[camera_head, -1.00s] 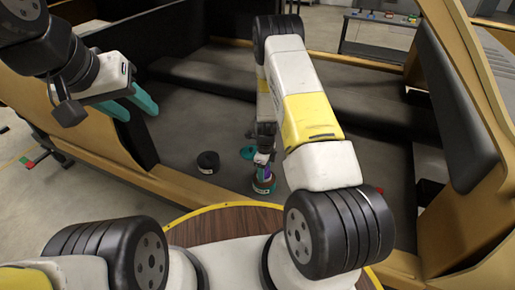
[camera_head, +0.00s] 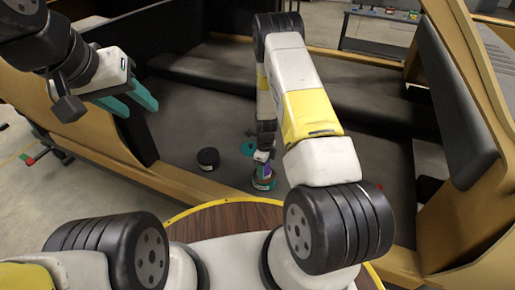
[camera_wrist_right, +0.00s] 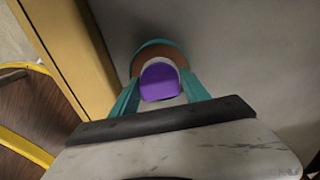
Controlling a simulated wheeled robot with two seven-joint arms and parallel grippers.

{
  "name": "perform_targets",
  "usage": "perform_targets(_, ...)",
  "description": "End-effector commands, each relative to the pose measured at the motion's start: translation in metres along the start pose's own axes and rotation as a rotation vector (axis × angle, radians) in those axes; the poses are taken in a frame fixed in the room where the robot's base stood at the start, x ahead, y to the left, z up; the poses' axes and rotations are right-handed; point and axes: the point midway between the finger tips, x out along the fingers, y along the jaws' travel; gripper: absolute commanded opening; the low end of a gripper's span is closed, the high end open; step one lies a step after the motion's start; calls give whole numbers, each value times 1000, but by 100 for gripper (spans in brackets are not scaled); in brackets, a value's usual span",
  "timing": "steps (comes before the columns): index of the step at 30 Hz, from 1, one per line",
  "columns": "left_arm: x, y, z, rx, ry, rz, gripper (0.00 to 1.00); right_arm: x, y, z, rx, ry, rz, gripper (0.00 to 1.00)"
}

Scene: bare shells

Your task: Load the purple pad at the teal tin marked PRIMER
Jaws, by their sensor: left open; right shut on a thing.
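My right gripper (camera_wrist_right: 160,95) is shut on the purple pad (camera_wrist_right: 160,82), seen between its teal fingers in the right wrist view. The pad overlaps the round opening of a teal-rimmed tin (camera_wrist_right: 163,46) with brown inside. In the head view this tin (camera_head: 263,184) stands on the grey floor of the shell, with the right gripper (camera_head: 264,158) above it. I cannot tell whether the pad touches the contents. The tin's label is too small to read. My left gripper (camera_head: 140,108) is open and empty at the upper left, far from the tin.
A black round tin (camera_head: 208,159) with a pale label stands left of the teal tin. Wooden shell walls and dark benches (camera_head: 230,75) enclose the floor. Clear floor lies around the tins.

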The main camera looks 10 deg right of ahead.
Motion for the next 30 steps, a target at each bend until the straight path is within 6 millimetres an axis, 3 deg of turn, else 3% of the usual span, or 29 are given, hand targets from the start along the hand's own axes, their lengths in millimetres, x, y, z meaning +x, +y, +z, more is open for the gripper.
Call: perform_targets(30,0,0,0,0,0,0,44,8,0,0,0,0,0,22)
